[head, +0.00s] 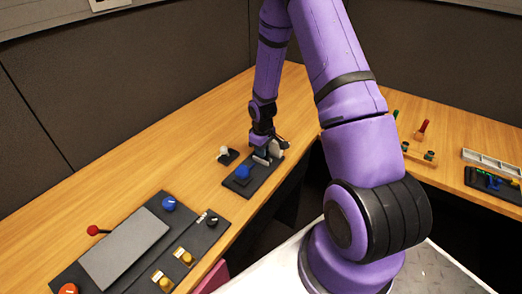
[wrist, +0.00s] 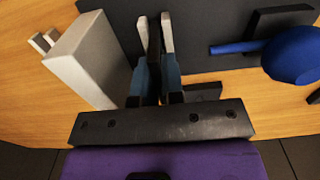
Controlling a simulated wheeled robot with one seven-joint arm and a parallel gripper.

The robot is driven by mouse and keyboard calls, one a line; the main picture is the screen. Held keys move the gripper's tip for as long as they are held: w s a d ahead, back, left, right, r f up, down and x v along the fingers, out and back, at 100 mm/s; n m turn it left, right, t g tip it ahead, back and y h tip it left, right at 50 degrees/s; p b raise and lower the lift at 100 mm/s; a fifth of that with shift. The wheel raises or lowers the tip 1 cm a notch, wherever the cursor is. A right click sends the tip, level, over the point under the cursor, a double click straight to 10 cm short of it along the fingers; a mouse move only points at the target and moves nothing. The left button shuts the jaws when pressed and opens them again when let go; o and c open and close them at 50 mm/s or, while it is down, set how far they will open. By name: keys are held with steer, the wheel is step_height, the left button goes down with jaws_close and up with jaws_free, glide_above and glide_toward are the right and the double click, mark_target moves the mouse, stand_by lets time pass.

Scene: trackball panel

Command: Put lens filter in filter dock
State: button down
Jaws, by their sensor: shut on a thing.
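In the wrist view my gripper (wrist: 154,48) is shut on a thin dark piece seen edge-on, which I take to be the lens filter (wrist: 154,40). It stands upright between the two pale fingertips. The gripper is over or close by the edge of a dark panel (wrist: 220,30). In the head view my gripper (head: 265,155) is low over the far end of that panel (head: 238,189), and the filter cannot be made out. I cannot tell which part is the filter dock. Contact between the filter and the panel is also unclear.
A blue knob (wrist: 292,55) is right of my gripper. A pale block (wrist: 88,62) stands close on its left. A small white-topped item (head: 225,153) is nearby. A control panel (head: 125,250) lies front left; a grey tray (head: 492,162) is far right. Bare wood lies behind.

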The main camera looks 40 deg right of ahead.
steer(key=shift+f, duration=0.15)
steer(key=c, duration=1.2)
jaws_free()
steer(key=shift+c, duration=0.2)
steer(key=s+a+r+m+t, duration=0.1)
steer(key=s+a+r, duration=0.15)
steer(key=r, duration=0.85)
steer(key=s+a+r+h, duration=0.1)
steer(key=s+a+r, duration=0.15)
steer(key=r, duration=0.85)
steer(key=s+a+r+m+t, duration=0.1)
steer(key=s+a+r, duration=0.15)
steer(key=r, duration=0.95)
steer(key=s+a+r+m+t, duration=0.1)
steer(key=s+a+r, duration=0.1)
steer(key=s+r, duration=0.3)
steer(key=s+a+r+m+t+y, duration=0.1)
steer(key=s+r, duration=0.4)
steer(key=s, duration=0.9)
steer(key=a+t, duration=0.1)
steer(key=a, duration=0.1)
steer(key=shift+a+r, duration=0.3)
steer(key=shift+r, duration=0.1)
